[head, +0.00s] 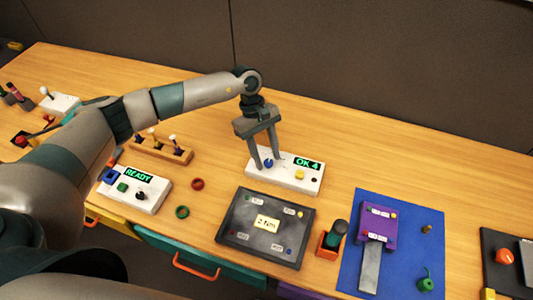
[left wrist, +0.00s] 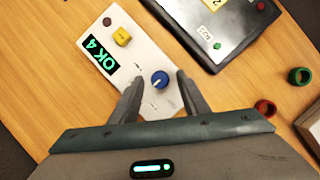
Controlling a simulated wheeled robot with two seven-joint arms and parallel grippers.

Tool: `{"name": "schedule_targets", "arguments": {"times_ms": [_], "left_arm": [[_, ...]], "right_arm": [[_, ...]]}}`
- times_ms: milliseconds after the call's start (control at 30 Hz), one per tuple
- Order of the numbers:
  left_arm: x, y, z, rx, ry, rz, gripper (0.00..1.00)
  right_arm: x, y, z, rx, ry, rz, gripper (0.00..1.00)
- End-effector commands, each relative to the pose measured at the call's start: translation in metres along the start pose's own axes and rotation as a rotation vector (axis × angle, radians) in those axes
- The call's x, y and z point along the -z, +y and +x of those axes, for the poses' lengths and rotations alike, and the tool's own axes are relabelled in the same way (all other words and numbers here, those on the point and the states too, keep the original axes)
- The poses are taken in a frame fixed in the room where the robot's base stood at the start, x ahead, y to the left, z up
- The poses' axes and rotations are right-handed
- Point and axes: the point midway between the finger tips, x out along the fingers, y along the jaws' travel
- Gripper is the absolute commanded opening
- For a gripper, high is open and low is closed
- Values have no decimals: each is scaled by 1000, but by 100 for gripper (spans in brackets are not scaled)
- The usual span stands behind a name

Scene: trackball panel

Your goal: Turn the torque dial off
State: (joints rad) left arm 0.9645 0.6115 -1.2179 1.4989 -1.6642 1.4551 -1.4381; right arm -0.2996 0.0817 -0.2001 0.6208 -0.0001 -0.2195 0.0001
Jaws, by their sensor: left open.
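The white panel (head: 288,183) has a green display reading "OK 4" (head: 307,164), a blue dial (head: 268,163), a yellow knob (head: 299,175) and a small dark red button (head: 314,180). In the left wrist view the blue dial (left wrist: 160,79) shows a white pointer line, beside faint marks on the panel. My left gripper (head: 268,165) points down at the dial, open, with one finger on each side of it. The fingers look apart from the dial in the left wrist view (left wrist: 159,80); their exact height is unclear. My right gripper is not in view.
A dark tray (head: 240,245) with a "2 Nm" label lies in front of the panel. A second white box reading "READY" (head: 143,188) and red (head: 197,184) and green (head: 182,212) rings lie left. A blue mat (head: 402,285) with a purple device lies right.

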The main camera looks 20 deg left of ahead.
Motion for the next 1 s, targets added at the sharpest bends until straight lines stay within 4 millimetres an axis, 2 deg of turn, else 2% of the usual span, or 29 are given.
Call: {"name": "schedule_targets", "arguments": {"times_ms": [67,100,200,267,667,1000], "left_arm": [[0,0,0,0,0,0,42],[0,0,0,0,0,0,37],[0,0,0,0,0,0,13],[0,0,0,0,0,0,0],[1,0,1,-15,0,-35,1],[2,-3,3,-86,0,-201,1]], "right_arm": [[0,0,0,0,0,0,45],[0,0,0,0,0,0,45],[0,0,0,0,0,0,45],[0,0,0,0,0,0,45],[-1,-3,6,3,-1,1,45],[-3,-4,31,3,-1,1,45]]}}
